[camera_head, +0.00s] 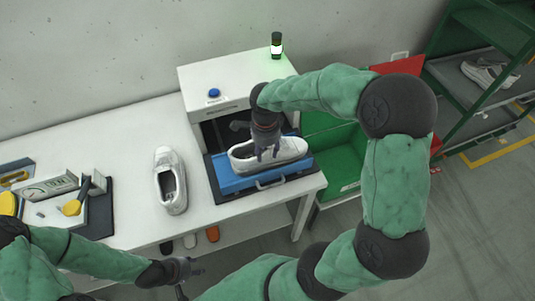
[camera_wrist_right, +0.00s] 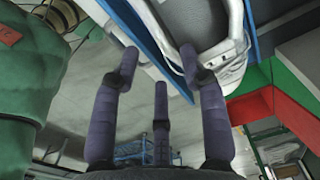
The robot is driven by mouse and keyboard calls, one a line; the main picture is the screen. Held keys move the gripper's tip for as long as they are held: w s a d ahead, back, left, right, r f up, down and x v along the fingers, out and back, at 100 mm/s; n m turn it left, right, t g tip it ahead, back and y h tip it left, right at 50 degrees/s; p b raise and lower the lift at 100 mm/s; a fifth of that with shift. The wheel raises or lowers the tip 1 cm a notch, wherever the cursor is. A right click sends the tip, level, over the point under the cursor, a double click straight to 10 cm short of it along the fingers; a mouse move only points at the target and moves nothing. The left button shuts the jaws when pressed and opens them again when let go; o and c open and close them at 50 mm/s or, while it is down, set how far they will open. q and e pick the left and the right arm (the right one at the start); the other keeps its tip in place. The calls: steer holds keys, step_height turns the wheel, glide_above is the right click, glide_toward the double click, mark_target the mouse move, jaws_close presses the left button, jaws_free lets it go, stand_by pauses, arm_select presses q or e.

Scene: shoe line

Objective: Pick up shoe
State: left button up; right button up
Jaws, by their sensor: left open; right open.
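A white shoe (camera_head: 290,148) lies on the blue tray (camera_head: 230,184) in front of the white box machine. A second white shoe (camera_head: 170,182) lies on the white table to the left. My right gripper (camera_head: 267,153) is open, pointing down over the shoe on the tray and hiding part of its opening. In the right wrist view, that shoe (camera_wrist_right: 225,30) shows at upper right, close to the right-hand finger; whether they touch is unclear. My left gripper (camera_head: 190,278) is open and empty at the table's front edge, away from both shoes.
The white box machine (camera_head: 235,75) bears a blue button and a dark cylinder (camera_head: 276,45). Tools and a gauge lie on the table's left. A green crate (camera_head: 335,150) stands right of the table; a green rack (camera_head: 475,60) holds shoes behind.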

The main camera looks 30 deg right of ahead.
mark_target(266, 157)
steer(key=shift+f+b, duration=0.5)
steer(key=shift+f, duration=2.65)
jaws_close()
